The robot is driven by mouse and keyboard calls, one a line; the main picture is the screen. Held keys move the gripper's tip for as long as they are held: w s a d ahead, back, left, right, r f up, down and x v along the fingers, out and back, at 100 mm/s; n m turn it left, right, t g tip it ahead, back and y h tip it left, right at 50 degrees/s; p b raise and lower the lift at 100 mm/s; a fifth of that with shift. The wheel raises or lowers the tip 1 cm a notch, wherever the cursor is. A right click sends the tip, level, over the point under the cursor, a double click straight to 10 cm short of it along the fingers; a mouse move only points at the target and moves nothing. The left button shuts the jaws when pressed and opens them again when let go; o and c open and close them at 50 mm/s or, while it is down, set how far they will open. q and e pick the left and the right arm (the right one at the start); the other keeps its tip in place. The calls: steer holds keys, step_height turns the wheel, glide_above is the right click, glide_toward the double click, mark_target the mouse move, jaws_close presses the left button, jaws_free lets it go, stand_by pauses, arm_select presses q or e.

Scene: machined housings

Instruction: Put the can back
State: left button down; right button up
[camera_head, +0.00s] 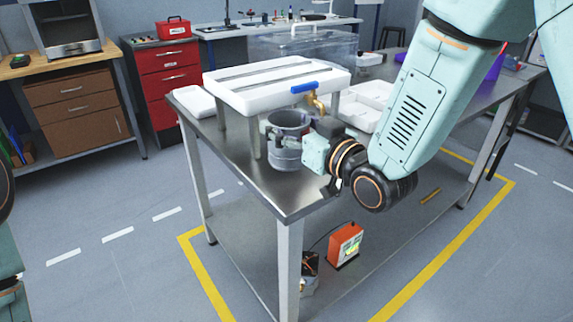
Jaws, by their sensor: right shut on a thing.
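The can (286,157) is a grey metal cylinder with an open top, upright near the front edge of the steel table. My right gripper (290,138) comes in from the right and is shut on the can's upper part. Its dark fingers lie around the can's side and hide part of it. I cannot tell whether the can's base touches the table. A white tank (235,99) on legs stands behind it, with a brass tap (316,104) and blue handle just right of and above the can. My left gripper is out of view.
The steel table (228,145) has a white tray (197,101) at its left and white trays (362,96) behind my right arm. A clear bin (300,48) stands at the back. An orange device (345,243) sits on the lower shelf. The table's front left corner is clear.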

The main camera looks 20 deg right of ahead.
mark_target(290, 153)
steer(key=shift+w+d+f, duration=0.1)
steer(key=shift+d+f, duration=0.1)
steer(key=shift+f, duration=0.4)
steer(key=shift+w+d+f, duration=0.1)
steer(key=shift+d+f, duration=0.05)
steer(key=shift+f, duration=0.45)
steer(key=shift+s+a+f+b, duration=0.2)
steer(key=shift+f+b, duration=0.25)
steer(key=shift+f, duration=0.15)
step_height(290, 153, down, 2)
steer(key=shift+a+f+b, duration=0.1)
steer(key=shift+b, duration=0.3)
steer(key=shift+w+d+f, duration=0.15)
steer(key=shift+d, duration=0.05)
steer(key=shift+s+a, duration=0.15)
steer(key=shift+s, duration=0.05)
steer(key=o, duration=0.8)
steer(key=shift+f, duration=0.1)
steer(key=shift+c, duration=0.2)
steer(key=o, duration=0.4)
steer(key=shift+w+f, duration=0.1)
steer(key=shift+w, duration=0.05)
